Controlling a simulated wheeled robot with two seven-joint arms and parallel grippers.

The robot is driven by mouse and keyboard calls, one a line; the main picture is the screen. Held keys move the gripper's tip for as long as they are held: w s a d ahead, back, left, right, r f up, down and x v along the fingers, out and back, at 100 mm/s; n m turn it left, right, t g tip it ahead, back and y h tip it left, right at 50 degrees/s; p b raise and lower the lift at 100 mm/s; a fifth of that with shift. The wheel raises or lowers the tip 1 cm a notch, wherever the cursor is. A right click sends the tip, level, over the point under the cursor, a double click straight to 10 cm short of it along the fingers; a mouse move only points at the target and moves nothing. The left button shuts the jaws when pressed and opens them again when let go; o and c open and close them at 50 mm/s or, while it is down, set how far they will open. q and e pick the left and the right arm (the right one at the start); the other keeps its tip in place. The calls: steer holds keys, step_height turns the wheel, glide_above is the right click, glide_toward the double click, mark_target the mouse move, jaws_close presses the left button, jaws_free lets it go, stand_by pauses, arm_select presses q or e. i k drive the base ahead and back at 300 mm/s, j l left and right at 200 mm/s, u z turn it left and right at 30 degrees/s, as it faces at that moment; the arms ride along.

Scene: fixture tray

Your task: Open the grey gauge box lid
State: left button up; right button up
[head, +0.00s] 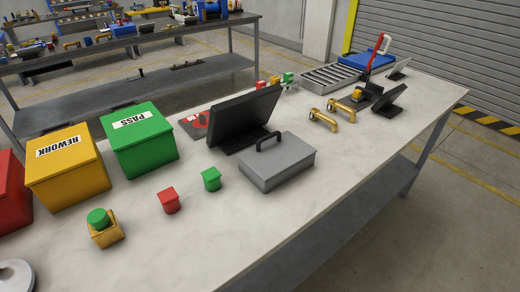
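The grey gauge box (277,165) sits on the light workbench just right of the picture's middle. Its lid (292,148) looks closed, with a dark handle (268,141) standing up on it toward the back left side. The inside of the box is hidden. Neither of my grippers shows in the head view.
A dark monitor (245,116) stands close behind the box. A green block (211,179) and a red block (169,201) lie to its left. Green PASS (140,140) and yellow REWORK (67,168) bins stand farther left. Brass fittings (323,120) lie behind right. Bench in front is clear.

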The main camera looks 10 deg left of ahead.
mark_target(276, 152)
steer(key=i+u, duration=0.2)
steer(key=u, duration=0.3)
steer(key=i+l+u, duration=0.15)
steer(key=u, duration=0.35)
steer(key=i+l+u, duration=0.15)
steer(key=u, duration=0.35)
